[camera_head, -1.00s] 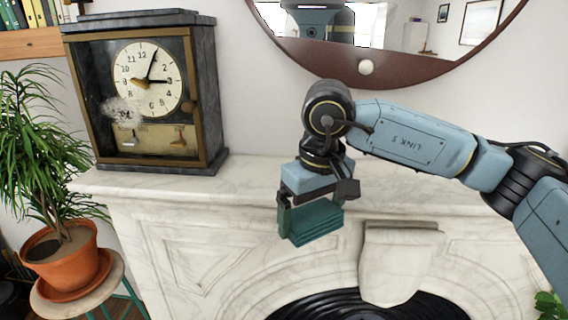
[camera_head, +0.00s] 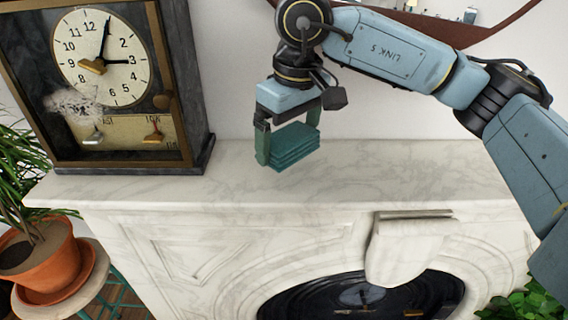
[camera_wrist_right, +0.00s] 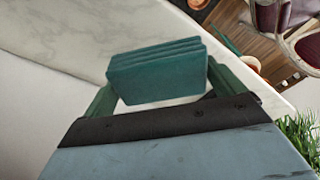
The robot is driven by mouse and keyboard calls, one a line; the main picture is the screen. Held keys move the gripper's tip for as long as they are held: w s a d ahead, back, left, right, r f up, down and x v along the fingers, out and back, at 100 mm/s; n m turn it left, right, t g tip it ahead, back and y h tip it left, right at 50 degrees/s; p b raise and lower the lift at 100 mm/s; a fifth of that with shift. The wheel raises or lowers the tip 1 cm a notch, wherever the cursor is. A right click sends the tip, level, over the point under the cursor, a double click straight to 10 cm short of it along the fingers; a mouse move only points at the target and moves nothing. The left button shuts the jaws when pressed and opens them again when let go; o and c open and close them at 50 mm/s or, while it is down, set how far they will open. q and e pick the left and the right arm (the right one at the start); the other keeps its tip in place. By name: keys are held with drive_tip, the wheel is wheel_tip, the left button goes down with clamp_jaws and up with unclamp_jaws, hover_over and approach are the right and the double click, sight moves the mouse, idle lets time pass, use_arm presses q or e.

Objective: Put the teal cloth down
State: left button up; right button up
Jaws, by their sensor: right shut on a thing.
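The teal cloth (camera_head: 294,143) is a folded, layered block. My right gripper (camera_head: 285,140) is shut on it and holds it over the white marble mantel (camera_head: 390,165). In the head view I cannot tell exactly how high the cloth is above the marble. In the right wrist view the cloth (camera_wrist_right: 157,70) sits between the two green fingers, with marble (camera_wrist_right: 70,35) beyond it. My left gripper is not in view.
A dark clock (camera_head: 105,75) with a smudged glass front stands on the mantel at the left. A potted plant (camera_head: 45,260) is on a stool below it. The mantel right of the gripper is bare. The firebox opening (camera_head: 350,295) is below.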

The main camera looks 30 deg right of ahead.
sight(287, 182)
drive_tip(key=shift+s+f, duration=0.15)
drive_tip(key=shift+f, duration=0.45)
drive_tip(key=shift+s+f, duration=0.15)
drive_tip(key=shift+f, duration=0.4)
drive_tip(key=shift+f+p, duration=0.3)
drive_tip(key=shift+f, duration=0.05)
drive_tip(key=shift+w+f, duration=0.1)
drive_tip(key=shift+f, duration=0.3)
wheel_tip(287, 182, down, 2)
drive_tip(key=shift+f+p, duration=0.15)
drive_tip(key=shift+p, duration=0.25)
drive_tip(key=shift+f, duration=0.45)
drive_tip(key=o, duration=0.5)
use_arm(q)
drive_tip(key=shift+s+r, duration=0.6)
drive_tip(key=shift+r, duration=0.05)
use_arm(e)
drive_tip(key=shift+r, duration=0.15)
